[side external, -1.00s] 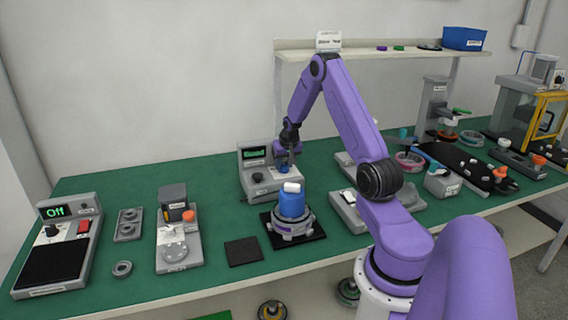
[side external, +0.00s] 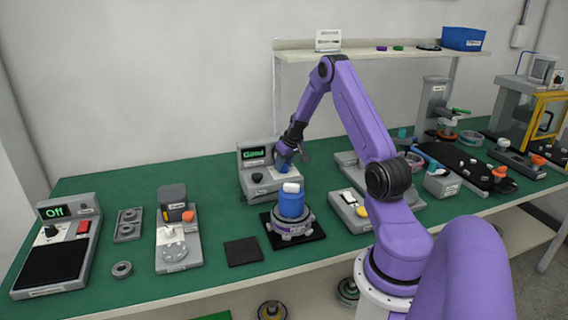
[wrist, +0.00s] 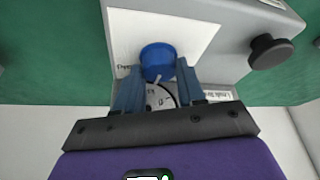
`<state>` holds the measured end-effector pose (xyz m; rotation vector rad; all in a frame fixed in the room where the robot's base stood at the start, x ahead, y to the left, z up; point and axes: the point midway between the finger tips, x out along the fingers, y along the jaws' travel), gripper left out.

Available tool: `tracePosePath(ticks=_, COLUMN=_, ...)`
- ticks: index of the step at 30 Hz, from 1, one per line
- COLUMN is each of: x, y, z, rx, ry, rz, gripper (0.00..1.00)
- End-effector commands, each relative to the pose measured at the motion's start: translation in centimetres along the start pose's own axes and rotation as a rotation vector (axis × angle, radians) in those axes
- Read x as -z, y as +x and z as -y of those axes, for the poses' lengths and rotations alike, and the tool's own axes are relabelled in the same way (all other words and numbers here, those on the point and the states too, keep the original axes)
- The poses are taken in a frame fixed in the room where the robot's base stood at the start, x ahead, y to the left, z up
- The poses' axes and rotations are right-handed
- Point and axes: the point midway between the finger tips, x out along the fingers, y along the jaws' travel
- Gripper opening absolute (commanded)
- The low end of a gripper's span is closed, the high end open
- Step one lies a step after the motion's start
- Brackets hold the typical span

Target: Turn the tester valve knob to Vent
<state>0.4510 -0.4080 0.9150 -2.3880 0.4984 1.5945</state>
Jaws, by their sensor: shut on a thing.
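The grey tester (side external: 268,187) stands at the back of the green bench, its small screen (side external: 254,153) lit with green text that is hard to read. In the wrist view a round blue knob (wrist: 158,58) with a white pointer line sits on the tester's white plate (wrist: 190,35). My gripper (wrist: 160,70) is shut on the blue knob, one blue finger on each side. A round dial (wrist: 160,97) shows partly between the fingers. Lettering by the knob is partly covered. In the side view my gripper (side external: 285,158) is at the tester's right side.
A black knob (wrist: 270,52) sticks out on the tester beside the white plate. A blue container with a white top (side external: 291,205) stands on a round grey fixture in front of the tester. A grey box with a yellow button (side external: 350,210) is to the right.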

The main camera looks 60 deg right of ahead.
Motion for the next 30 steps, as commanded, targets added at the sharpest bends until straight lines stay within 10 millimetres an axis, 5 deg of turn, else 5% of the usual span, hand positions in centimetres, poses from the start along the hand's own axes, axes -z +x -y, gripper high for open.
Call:
tracePosePath(ticks=11, x=-0.10, y=0.00, z=0.00, rx=0.002, ry=-0.002, rz=0.003, gripper=0.09)
tracePosePath(ticks=12, x=-0.10, y=0.00, z=0.00, rx=0.002, ry=-0.002, rz=0.003, gripper=0.52)
tracePosePath(ticks=14, x=-0.09, y=0.00, z=0.00, rx=0.002, ry=-0.002, rz=0.003, gripper=0.65)
tracePosePath(ticks=30, x=-0.01, y=0.00, z=0.07, rx=-0.020, ry=0.047, rz=0.001, gripper=0.65)
